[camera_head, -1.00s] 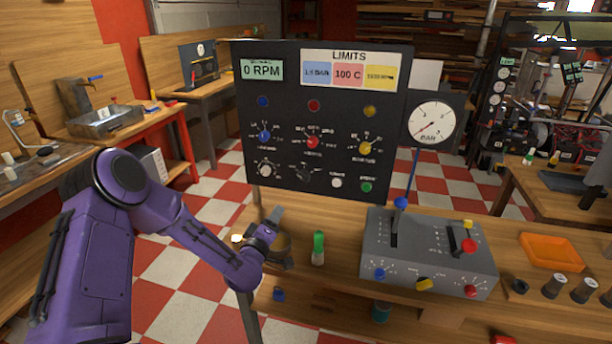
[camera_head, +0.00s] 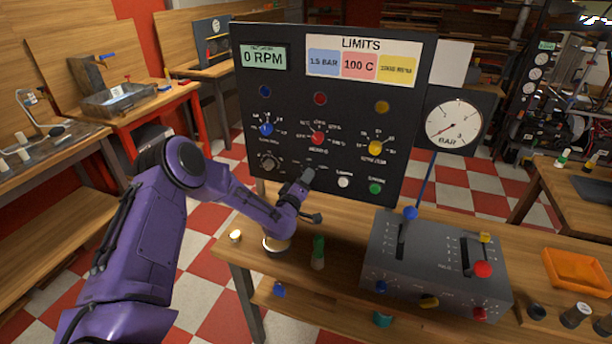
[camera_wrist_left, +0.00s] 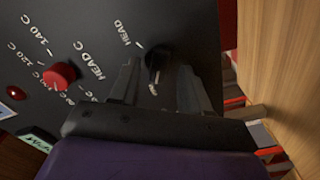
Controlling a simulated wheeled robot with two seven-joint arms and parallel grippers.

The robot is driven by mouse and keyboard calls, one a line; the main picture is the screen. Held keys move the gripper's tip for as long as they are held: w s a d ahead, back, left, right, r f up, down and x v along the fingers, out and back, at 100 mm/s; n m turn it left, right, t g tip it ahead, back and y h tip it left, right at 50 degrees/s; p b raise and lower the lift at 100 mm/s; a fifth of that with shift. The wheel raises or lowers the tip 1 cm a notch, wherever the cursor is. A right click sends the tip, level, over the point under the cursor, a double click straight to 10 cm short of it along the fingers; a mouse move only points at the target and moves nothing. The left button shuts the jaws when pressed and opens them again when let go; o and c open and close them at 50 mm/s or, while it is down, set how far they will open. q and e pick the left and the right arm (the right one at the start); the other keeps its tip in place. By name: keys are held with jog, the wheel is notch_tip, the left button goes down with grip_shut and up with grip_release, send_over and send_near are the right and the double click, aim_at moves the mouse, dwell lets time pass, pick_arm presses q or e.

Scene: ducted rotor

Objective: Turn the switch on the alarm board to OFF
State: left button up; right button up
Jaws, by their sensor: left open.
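The alarm board (camera_head: 290,105) is a dark upright panel with a 0 RPM display, a LIMITS card, lamps and several knobs. My left gripper (camera_head: 308,177) is at its lower middle and covers the black switch there in the head view. In the left wrist view the black switch (camera_wrist_left: 156,62) stands between the two open fingers of the left gripper (camera_wrist_left: 159,68), close to the board face. The fingers flank it; I cannot tell whether they touch it. My right gripper is not in view.
A red knob (camera_head: 317,138) is just above, a grey knob (camera_head: 268,161) to the left, white (camera_head: 343,182) and green (camera_head: 375,188) buttons to the right. A green-topped bottle (camera_head: 318,252) and a grey lever box (camera_head: 440,262) stand on the bench before the board.

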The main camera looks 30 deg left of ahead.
pick_arm(q)
jog(key=shift+w+a+r, duration=0.1)
jog(key=shift+w, duration=0.45)
jog(key=shift+c, duration=0.3)
grip_shut()
jog(key=m+b, duration=0.5)
jog(key=m, duration=0.6)
jog(key=shift+m, duration=0.6)
